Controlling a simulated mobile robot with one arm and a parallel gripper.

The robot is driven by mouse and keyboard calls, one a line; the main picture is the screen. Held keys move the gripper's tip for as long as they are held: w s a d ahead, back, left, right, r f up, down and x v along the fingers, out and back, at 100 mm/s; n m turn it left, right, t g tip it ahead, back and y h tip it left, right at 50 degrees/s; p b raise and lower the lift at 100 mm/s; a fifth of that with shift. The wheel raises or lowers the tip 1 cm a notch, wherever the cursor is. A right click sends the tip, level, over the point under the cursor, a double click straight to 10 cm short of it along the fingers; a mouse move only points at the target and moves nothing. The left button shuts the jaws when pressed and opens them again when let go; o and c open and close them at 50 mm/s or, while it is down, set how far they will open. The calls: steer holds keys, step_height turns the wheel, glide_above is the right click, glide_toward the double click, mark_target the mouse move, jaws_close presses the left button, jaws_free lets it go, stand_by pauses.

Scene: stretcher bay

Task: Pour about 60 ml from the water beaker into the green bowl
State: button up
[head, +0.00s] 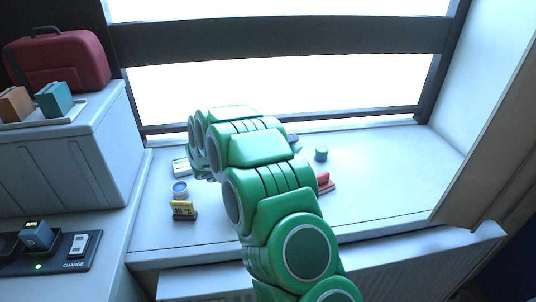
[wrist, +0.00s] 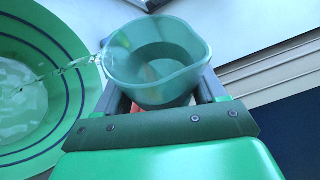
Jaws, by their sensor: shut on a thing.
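The water beaker (wrist: 158,85) is a clear, green-tinted cup in the middle of the wrist view. My gripper (wrist: 160,92) is shut on it, with a finger on each side. The beaker is tilted toward the left, and a thin stream of water (wrist: 76,64) runs from its left lip. The stream falls into the green bowl (wrist: 75,110), a wide bowl with dark rings at the left edge of the wrist view. Clear water shows in the bowl. In the head view my green arm hides the gripper, the beaker and the bowl.
On the sill (head: 385,180) stand a yellow-and-black block (head: 183,210), a white-and-blue jar (head: 180,188), a small blue-green cylinder (head: 321,154) and a red thing (head: 324,182) partly behind my arm. A charging dock (head: 75,262) and a red case (head: 60,62) are at left. The sill's right side is clear.

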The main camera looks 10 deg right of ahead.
steer(key=shift+w+a+r+n, duration=0.2)
steer(key=shift+w+a+n, duration=0.15)
steer(key=shift+n, duration=0.05)
stand_by(0.5)
steer(key=shift+s+d+f+m, duration=0.2)
steer(key=shift+s+d+m, duration=0.15)
steer(key=shift+d+m, duration=0.05)
steer(key=shift+s, duration=0.1)
steer(key=shift+r+m+y, duration=0.25)
steer(key=shift+m+y, duration=0.25)
steer(key=shift+m, duration=0.4)
steer(key=shift+f+m, duration=0.25)
steer(key=shift+m, duration=0.05)
